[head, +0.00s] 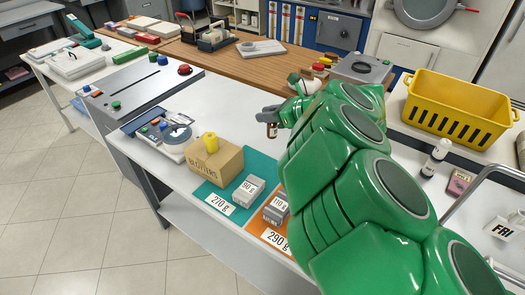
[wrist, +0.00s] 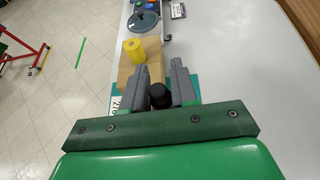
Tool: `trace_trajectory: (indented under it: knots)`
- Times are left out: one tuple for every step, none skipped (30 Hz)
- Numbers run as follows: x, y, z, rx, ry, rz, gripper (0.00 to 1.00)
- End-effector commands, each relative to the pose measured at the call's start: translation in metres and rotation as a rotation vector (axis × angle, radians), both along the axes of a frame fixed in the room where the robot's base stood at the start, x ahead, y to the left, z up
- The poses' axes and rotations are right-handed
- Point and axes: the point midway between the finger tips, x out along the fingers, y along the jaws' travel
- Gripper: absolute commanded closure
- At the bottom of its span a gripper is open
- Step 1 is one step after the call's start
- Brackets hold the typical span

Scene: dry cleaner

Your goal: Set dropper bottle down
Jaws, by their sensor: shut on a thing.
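The small brown dropper bottle (head: 272,131) is held in my gripper (head: 270,114) above the white worktop in the head view. In the wrist view its black cap (wrist: 159,96) shows between the two grey fingers of my gripper (wrist: 159,91). The fingers are shut on it. The bottle hangs about upright, and its base looks clear of the table. Below and left of it in the head view are a teal mat (head: 262,165) and a cardboard box (head: 228,167) with a yellow cylinder (head: 210,142) on top.
A yellow crate (head: 457,111) and a white-capped bottle (head: 436,156) stand at right. White worktop (head: 225,118) behind the box is bare.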

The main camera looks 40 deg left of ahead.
Motion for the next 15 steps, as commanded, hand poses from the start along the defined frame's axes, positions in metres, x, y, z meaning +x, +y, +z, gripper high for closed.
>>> trace_trajectory:
  knots:
    - [-0.002, 0.0, 0.001, 0.0, -0.002, 0.02, 1.0]
    - [-0.004, 0.001, 0.001, 0.0, -0.002, 0.032, 1.0]
    - [-0.005, 0.001, -0.004, 0.001, 0.001, 0.033, 1.0]
    - [-0.005, 0.001, -0.007, 0.001, 0.003, 0.031, 1.0]
    - [-0.005, 0.001, -0.01, 0.001, 0.003, 0.03, 1.0]
    - [-0.005, 0.001, -0.014, 0.001, 0.003, 0.03, 1.0]
    - [-0.005, 0.001, -0.017, 0.001, 0.003, 0.03, 1.0]
    - [-0.005, 0.001, -0.02, 0.001, 0.004, 0.029, 1.0]
    - [-0.005, 0.001, -0.023, 0.001, 0.005, 0.029, 1.0]
    - [-0.005, 0.001, -0.026, 0.001, 0.004, 0.029, 1.0]
    - [-0.005, 0.001, -0.028, 0.001, 0.004, 0.029, 1.0]
    - [-0.005, 0.001, -0.033, 0.002, 0.005, 0.028, 1.0]
    - [-0.004, 0.001, -0.036, 0.002, 0.005, 0.028, 1.0]
    - [-0.004, 0.001, -0.038, 0.002, 0.003, 0.027, 1.0]
    - [-0.004, 0.001, -0.041, 0.002, 0.002, 0.028, 1.0]
